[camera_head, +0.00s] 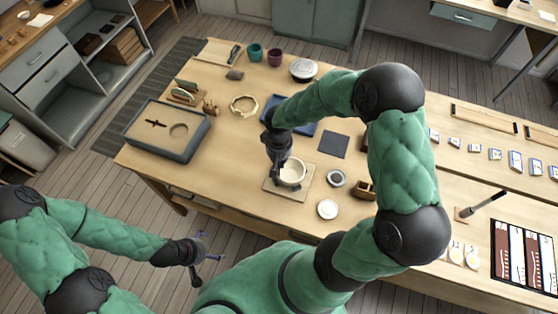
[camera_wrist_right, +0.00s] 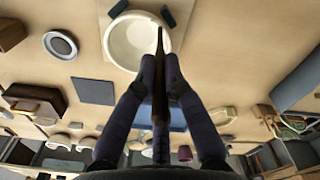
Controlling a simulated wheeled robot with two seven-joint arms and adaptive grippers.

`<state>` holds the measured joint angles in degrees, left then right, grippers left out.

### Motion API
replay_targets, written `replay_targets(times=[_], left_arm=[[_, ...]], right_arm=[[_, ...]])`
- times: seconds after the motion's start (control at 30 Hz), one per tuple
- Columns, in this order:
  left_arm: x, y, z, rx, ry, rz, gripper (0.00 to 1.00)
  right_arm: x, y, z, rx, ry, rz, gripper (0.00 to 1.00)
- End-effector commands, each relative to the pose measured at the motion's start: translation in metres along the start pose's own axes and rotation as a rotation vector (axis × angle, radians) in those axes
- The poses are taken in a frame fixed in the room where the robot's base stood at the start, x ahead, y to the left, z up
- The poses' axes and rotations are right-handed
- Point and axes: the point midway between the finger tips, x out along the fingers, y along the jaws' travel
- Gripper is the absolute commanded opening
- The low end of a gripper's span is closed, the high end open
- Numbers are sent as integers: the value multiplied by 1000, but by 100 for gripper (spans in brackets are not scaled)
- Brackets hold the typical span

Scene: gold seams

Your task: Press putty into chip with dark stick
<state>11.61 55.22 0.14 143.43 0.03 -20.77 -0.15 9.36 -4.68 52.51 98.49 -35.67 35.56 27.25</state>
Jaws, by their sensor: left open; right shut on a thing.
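My right gripper (camera_head: 277,163) is shut on the dark stick (camera_wrist_right: 160,62), a thin brown-black rod that tapers to a point. In the right wrist view, the fingertips (camera_wrist_right: 160,78) close around the stick and its tip overlaps the rim and inside of the cream bowl (camera_wrist_right: 121,42). I cannot tell whether the tip touches the bowl. In the head view the bowl (camera_head: 293,173) stands upright on a pale square board (camera_head: 275,192), partly behind my gripper. Chip and putty cannot be made out. My left gripper (camera_head: 207,254) is open and empty, off the table's front edge.
A grey tray (camera_head: 182,152) stands left. Bare table (camera_head: 228,150) lies between tray and bowl.

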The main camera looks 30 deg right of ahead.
Motion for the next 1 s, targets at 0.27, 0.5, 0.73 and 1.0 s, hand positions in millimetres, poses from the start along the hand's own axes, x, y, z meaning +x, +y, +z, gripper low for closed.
replay_targets(times=[0.27,0.5,0.73,1.0], left_arm=[[3,-1,0,0,0,0,100],[4,-2,0,0,0,0,100],[8,-3,0,0,0,0,100],[9,-3,0,0,0,0,100]], right_arm=[[1,1,2,0,0,0,0],[1,1,2,0,0,0,0],[4,1,2,0,0,0,0],[4,1,2,0,0,0,0]])
